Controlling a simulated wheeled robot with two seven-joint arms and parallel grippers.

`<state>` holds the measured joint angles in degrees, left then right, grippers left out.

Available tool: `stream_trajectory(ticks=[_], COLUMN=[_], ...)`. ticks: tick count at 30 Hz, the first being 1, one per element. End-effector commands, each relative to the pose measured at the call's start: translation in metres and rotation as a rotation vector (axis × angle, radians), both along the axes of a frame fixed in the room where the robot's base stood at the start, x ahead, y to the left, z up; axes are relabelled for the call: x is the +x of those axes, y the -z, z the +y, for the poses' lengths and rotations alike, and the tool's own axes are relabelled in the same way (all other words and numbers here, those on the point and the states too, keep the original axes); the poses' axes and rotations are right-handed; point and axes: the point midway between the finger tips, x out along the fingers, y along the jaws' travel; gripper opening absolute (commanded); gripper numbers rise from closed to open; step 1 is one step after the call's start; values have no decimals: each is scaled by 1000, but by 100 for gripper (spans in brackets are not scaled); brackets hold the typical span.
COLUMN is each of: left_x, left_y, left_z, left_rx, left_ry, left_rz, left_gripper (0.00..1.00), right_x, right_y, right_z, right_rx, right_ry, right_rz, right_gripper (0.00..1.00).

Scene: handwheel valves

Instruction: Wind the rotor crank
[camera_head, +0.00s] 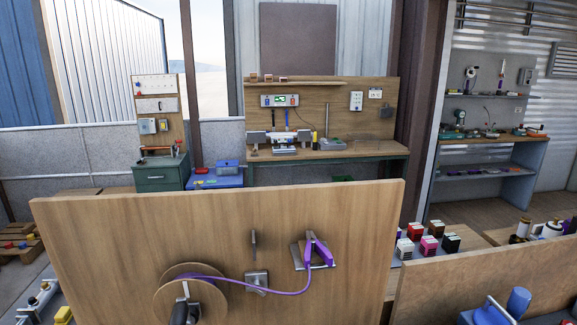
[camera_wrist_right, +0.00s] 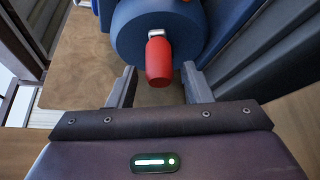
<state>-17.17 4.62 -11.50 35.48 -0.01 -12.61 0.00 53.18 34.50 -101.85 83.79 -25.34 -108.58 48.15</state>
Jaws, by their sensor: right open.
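In the right wrist view a red grip (camera_wrist_right: 158,62) stands out from a dark blue round rotor (camera_wrist_right: 135,38), joined by a short metallic piece. My right gripper (camera_wrist_right: 160,76) is open, with one finger on each side of the red grip. A gap shows between the grip and each finger, so it is not clamped. The part of the rotor behind the grip is hidden. I cannot pick out this red grip or my right gripper in the head view. My left gripper is in neither view.
A wooden panel (camera_head: 110,240) stands close in front, bearing a round wooden reel (camera_head: 210,297) with a purple cord and a purple clamp (camera_head: 317,247). A lower wooden board (camera_head: 450,285) is at right. A workbench (camera_head: 335,155) stands at the back.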

Motion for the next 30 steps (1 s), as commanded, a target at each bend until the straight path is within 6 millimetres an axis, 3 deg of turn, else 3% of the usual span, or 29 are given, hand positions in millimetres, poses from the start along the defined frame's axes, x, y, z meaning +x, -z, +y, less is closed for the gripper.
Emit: stream_trajectory(ticks=[18,30], left_x=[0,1], left_y=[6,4], left_z=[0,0], left_rx=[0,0], left_ry=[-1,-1], left_rz=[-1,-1], left_gripper=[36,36], right_x=[-8,-9], right_y=[1,-1], right_z=[56,60], right_rx=[0,0], right_ry=[-1,-1], right_rz=[0,0], right_gripper=[46,46])
